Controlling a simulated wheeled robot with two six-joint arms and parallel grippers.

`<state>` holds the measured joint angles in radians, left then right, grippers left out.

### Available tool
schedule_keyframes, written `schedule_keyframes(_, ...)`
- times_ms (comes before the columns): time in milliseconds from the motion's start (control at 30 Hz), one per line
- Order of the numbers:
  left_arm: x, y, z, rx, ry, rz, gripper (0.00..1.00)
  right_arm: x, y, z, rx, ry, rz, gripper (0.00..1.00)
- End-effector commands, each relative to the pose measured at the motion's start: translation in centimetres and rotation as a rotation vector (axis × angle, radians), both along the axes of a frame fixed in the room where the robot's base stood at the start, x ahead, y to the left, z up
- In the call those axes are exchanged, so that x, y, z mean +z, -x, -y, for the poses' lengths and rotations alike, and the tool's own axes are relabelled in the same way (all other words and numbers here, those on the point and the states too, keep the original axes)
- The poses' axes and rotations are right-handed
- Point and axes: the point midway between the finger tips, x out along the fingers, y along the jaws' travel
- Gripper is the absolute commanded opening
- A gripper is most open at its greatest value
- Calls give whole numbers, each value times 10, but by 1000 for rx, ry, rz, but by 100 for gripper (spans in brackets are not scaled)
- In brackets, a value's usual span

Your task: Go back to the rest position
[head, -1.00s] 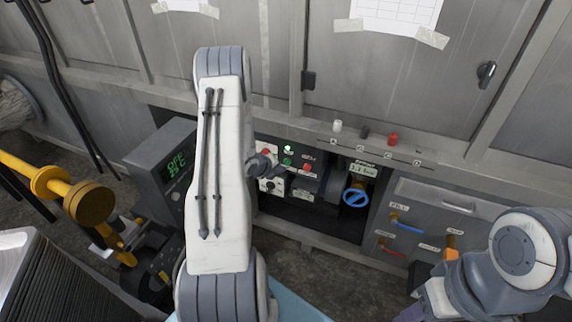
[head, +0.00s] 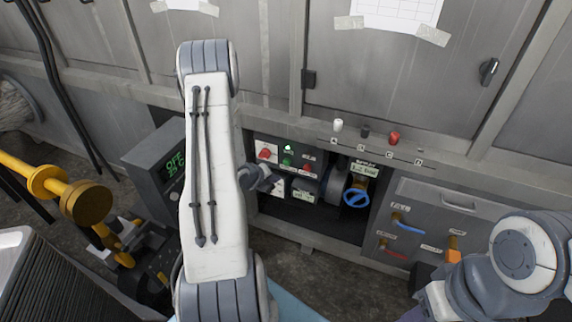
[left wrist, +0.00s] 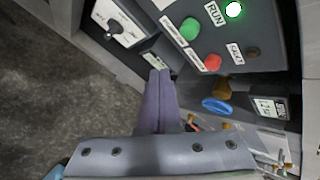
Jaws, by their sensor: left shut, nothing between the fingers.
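My left arm crosses the middle of the head view, and my left gripper (head: 262,179) shows just right of it, in front of the control panel (head: 290,166). In the left wrist view the two fingers (left wrist: 159,76) lie together, shut and empty. They appear apart from the panel, with grey floor to their left. The panel carries a lit green lamp marked RUN (left wrist: 233,10), a green button (left wrist: 190,29), a red button (left wrist: 213,62) and a black switch (left wrist: 113,28). My right arm's links show at the lower right of the head view; its gripper is not in view.
A blue valve wheel (head: 356,197) sits right of the panel. A drawer-front unit (head: 430,215) with blue and red handles stands further right. A grey box with a green display (head: 175,163) is left of my left arm. Yellow pipework (head: 85,200) stands far left.

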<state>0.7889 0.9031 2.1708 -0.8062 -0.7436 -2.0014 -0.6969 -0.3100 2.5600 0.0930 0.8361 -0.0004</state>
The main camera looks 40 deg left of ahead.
Motion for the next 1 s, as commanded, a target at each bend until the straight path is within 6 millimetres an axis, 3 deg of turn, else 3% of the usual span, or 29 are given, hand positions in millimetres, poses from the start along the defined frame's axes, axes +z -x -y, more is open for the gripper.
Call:
schedule_keyframes(433,0,-1,1,0,1,-1,0,0,0,0,0,0,0,48)
schedule_keyframes(567,13,-12,17,27,30,-30,0,0,0,0,0,0,0,48)
schedule_keyframes(667,36,-26,50,101,90,-90,0,0,0,0,0,0,0,48)
schedule_keyframes(800,81,-33,124,290,220,-190,0,0,0,0,0,0,0,48)
schedule_keyframes(867,99,-26,158,384,283,-230,0,0,0,0,0,0,0,48)
schedule_keyframes(1000,139,12,240,611,429,-323,0,0,0,0,0,0,0,48)
